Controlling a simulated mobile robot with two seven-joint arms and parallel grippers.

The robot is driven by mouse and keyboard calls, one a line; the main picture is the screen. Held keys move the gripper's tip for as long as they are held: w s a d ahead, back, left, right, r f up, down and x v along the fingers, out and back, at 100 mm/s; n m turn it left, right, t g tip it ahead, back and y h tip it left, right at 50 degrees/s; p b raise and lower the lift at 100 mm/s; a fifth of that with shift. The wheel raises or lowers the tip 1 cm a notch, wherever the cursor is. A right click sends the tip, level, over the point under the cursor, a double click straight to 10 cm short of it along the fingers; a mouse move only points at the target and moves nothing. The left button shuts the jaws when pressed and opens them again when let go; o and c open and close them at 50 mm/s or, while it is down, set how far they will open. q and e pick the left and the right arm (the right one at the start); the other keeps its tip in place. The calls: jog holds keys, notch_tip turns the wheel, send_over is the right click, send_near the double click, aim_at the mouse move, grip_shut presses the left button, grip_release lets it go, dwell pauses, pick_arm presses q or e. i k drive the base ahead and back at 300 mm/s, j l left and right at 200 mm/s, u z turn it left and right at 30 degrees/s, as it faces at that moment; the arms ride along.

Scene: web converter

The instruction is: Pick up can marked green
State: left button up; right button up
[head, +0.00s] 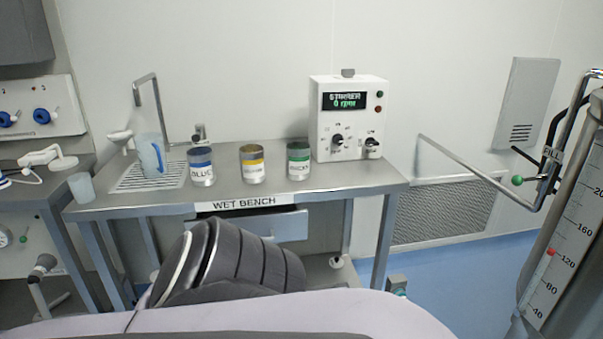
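The can marked green (299,161) stands upright on the wet bench (330,181), just left of the stirrer box. It is a metal can with a green band and a white label. The can with a yellow band (252,163) stands to its left. The can marked blue (202,167) stands further left. All three cans are apart from each other. Neither of my grippers shows in the head view; only a dark padded part and pale body parts fill the bottom.
The stirrer box (348,120) reads 0 rpm. A jug (151,155) stands by the sink tap (152,100), and a cup (81,187) is at the bench's left end. A drawer (285,225) is under the bench. A bent rail and a scaled column (565,240) are at right.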

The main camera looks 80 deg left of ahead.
aim_at(298, 153)
jog(key=i+l+u, duration=0.1)
jog(key=u, duration=0.25)
jog(key=i+l+u, duration=0.1)
jog(key=u, duration=2.55)
